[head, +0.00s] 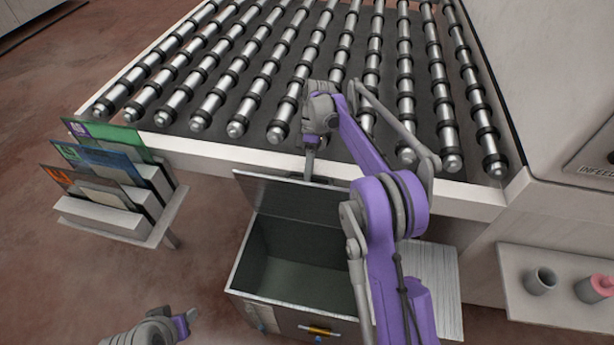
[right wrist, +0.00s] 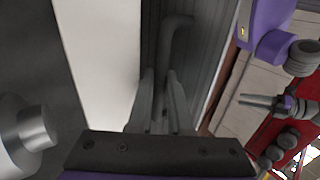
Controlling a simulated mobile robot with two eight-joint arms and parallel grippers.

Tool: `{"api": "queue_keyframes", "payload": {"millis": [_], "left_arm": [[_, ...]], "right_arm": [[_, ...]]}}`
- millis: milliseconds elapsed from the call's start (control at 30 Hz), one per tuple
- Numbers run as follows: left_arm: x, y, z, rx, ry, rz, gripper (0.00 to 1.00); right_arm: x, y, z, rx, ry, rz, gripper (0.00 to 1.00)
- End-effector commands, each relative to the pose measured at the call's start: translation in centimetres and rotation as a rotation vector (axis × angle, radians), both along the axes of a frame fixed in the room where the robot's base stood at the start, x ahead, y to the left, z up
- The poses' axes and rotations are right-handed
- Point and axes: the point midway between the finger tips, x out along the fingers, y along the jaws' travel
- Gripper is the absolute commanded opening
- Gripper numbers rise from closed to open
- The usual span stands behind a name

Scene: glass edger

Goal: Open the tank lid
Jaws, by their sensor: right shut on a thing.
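The tank (head: 238,272) is a dark grey open-topped box in front of the conveyor, and its empty inside shows. Its lid (head: 290,198) is raised, tilted up at the far side towards the conveyor edge. My right gripper (head: 311,160) is at the lid's upper edge. In the right wrist view its fingers (right wrist: 160,110) are shut on a grey bent handle (right wrist: 176,40) on the lid's ribbed face. My left gripper (head: 184,322) is low at the left, apart from the tank; it also shows in the right wrist view (right wrist: 244,101), but its opening is unclear.
The roller conveyor (head: 330,170) lies just behind the lid. A rack (head: 110,215) of coloured folders stands left of the tank. A shelf (head: 540,309) with a grey cup (head: 540,281) and a pink container (head: 594,289) is at the right. Floor is clear at the left.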

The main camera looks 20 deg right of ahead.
Motion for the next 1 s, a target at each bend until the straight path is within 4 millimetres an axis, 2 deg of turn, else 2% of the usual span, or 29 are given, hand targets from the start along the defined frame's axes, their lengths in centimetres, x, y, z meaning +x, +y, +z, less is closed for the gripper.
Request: {"api": "queue_keyframes", "payload": {"millis": [33, 67, 200, 233, 1000], "left_arm": [[-0.02, 0.0, -0.05, 0.0, 0.0, 0.0, 0.5], [-0.01, 0.0, -0.05, 0.0, 0.0, 0.0, 0.5], [0.0, 0.0, -0.01, 0.0, 0.0, 0.0, 0.5], [-0.01, 0.0, 0.0, 0.0, 0.0, 0.0, 0.5], [0.01, 0.0, 0.07, 0.0, 0.0, 0.0, 0.5]], "right_arm": [[0.14, -0.08, -0.43, -0.005, -0.007, -0.001, 0.0], [0.14, -0.05, -0.41, -0.005, -0.007, -0.001, 0.19], [0.11, 0.07, -0.26, -0.002, -0.006, 0.0, 0.44], [0.11, 0.09, -0.23, -0.002, -0.006, 0.0, 0.47], [0.08, 0.3, 0.11, 0.002, -0.008, 0.003, 0.47]]}}
